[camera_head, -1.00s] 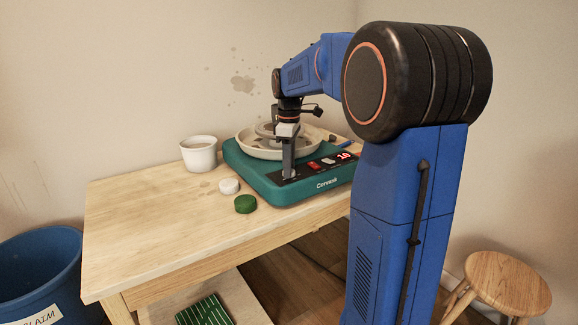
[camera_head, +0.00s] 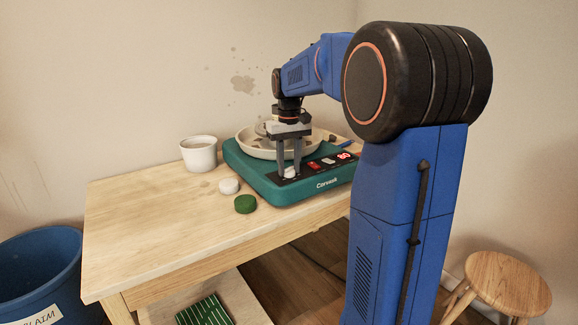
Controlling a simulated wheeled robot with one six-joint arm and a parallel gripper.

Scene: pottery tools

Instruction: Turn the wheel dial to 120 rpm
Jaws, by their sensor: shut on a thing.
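The teal pottery wheel (camera_head: 258,181) stands on the wooden table, with a cream splash pan (camera_head: 252,147) on top. Its front panel has a red display (camera_head: 344,156) that seems to read 80, and a red switch (camera_head: 313,164). My gripper (camera_head: 289,172) points down over the left part of the panel. Its two fingers are shut on the small whitish wheel dial (camera_head: 290,171), which shows between the fingertips. The fingers partly hide the dial, and any mark on it is too small to see.
A white cup (camera_head: 198,154), a white round piece (camera_head: 229,186) and a green round piece (camera_head: 245,204) stand left of the wheel. A blue bin (camera_head: 40,270) is at lower left, a wooden stool (camera_head: 506,283) at lower right. The table's left part is clear.

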